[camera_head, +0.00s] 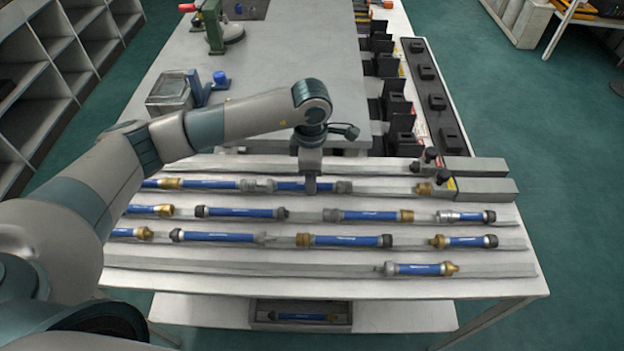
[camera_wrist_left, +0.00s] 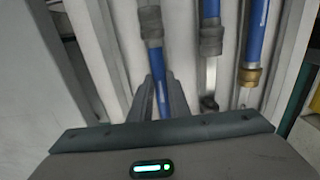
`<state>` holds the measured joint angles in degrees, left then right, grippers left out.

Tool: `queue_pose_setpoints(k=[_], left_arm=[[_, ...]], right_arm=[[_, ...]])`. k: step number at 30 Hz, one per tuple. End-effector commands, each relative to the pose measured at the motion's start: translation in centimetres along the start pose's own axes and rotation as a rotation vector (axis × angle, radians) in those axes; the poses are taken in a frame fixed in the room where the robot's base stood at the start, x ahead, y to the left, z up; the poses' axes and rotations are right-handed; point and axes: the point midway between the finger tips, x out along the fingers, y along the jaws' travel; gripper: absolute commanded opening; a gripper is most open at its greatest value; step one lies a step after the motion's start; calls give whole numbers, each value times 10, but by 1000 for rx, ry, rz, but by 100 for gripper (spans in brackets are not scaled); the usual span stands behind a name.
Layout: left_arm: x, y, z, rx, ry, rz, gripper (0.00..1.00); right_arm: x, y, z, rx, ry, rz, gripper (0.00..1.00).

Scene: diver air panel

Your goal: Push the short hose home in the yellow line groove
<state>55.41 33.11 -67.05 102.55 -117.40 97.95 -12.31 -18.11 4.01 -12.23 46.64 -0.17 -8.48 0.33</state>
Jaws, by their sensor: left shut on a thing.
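My left gripper (camera_head: 311,188) reaches down onto a short blue hose (camera_head: 288,186) with grey end fittings, in the second row from the back. It is shut on this hose. In the left wrist view the two dark fingers (camera_wrist_left: 161,95) stand around the blue hose (camera_wrist_left: 162,98), and one grey fitting (camera_wrist_left: 151,24) shows beyond them. The hose lies along the groove (camera_head: 385,187) whose right-end block carries a small yellow mark (camera_head: 451,184). A bare stretch separates the hose from a brass fitting (camera_head: 423,189) at that end. How deep the hose sits cannot be told. My right gripper is not in view.
Another blue hose (camera_head: 210,184) lies close to the left in the same row. Several blue hoses lie in the nearer rows, including one at front right (camera_head: 420,269). Black knobs (camera_head: 430,154) stand at the right end. Black holders (camera_head: 396,105) stand behind.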

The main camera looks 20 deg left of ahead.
Motion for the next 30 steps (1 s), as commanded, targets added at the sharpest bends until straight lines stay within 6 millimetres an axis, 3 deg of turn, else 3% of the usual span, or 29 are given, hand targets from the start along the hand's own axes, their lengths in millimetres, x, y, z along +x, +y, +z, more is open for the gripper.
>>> queue_pose_setpoints(k=[30], left_arm=[[0,0,-16,0,-1,1,0]], right_arm=[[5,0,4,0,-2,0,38]])
